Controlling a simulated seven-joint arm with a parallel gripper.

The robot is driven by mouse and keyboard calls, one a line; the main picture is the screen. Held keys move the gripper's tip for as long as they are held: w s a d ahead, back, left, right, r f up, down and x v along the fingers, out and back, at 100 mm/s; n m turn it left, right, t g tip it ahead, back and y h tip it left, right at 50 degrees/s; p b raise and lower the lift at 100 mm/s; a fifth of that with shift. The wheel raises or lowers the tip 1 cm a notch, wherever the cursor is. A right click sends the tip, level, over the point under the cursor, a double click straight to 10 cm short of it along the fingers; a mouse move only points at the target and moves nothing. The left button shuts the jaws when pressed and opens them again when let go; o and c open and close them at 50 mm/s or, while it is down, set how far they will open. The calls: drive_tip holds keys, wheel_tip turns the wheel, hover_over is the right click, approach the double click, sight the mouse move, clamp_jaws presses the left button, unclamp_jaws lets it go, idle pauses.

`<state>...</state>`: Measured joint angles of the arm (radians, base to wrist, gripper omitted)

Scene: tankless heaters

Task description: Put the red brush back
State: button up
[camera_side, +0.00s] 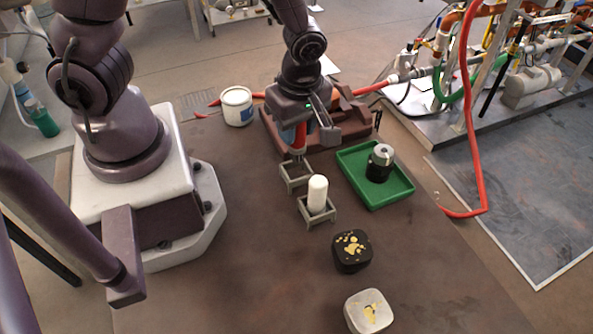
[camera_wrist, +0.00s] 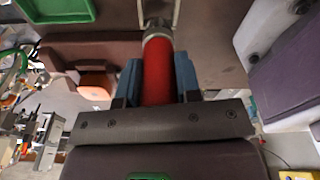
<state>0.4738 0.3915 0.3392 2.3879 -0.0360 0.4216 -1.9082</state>
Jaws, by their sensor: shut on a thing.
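My gripper (camera_side: 300,128) is shut on the red brush (camera_side: 299,138), which hangs roughly upright below it. In the wrist view the brush's red handle (camera_wrist: 157,72) lies between the two blue-grey fingers, with a metal collar at its far end. A square grey holder (camera_side: 284,182) stands on the table directly below the brush. The brush's lower end is at or just above this holder; I cannot tell whether it is inside. A second grey holder (camera_side: 306,217) beside it holds an upright white cylinder (camera_side: 317,189).
A green tray (camera_side: 355,164) with a black and silver cylinder (camera_side: 380,163) lies to the right. A white tub (camera_side: 237,106) stands behind left. A black block (camera_side: 351,251) and a silver block (camera_side: 368,311) sit in front. A brown-red fixture (camera_side: 349,115) is behind my gripper.

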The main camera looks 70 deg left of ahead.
sight(296, 155)
drive_tip(key=shift+f, duration=3.55)
drive_tip(key=o, duration=1)
drive_tip(key=shift+f, duration=0.15)
drive_tip(key=r, duration=0.4)
drive_tip(key=d+r, duration=0.1)
drive_tip(key=r, duration=0.7)
drive_tip(key=shift+w+d+r, duration=0.1)
drive_tip(key=shift+w+d, duration=0.05)
drive_tip(key=shift+d, duration=0.05)
drive_tip(key=s+a+r+m+t, duration=0.2)
drive_tip(key=s+r+m+t, duration=0.1)
drive_tip(key=r+m, duration=0.6)
drive_tip(key=s+a+r+m+t+h, duration=0.1)
drive_tip(key=s+r+m, duration=0.3)
drive_tip(key=r+m, duration=0.5)
drive_tip(key=shift+a+m+t, duration=0.35)
drive_tip(key=shift+m+t, duration=0.55)
drive_tip(key=shift+m, duration=0.3)
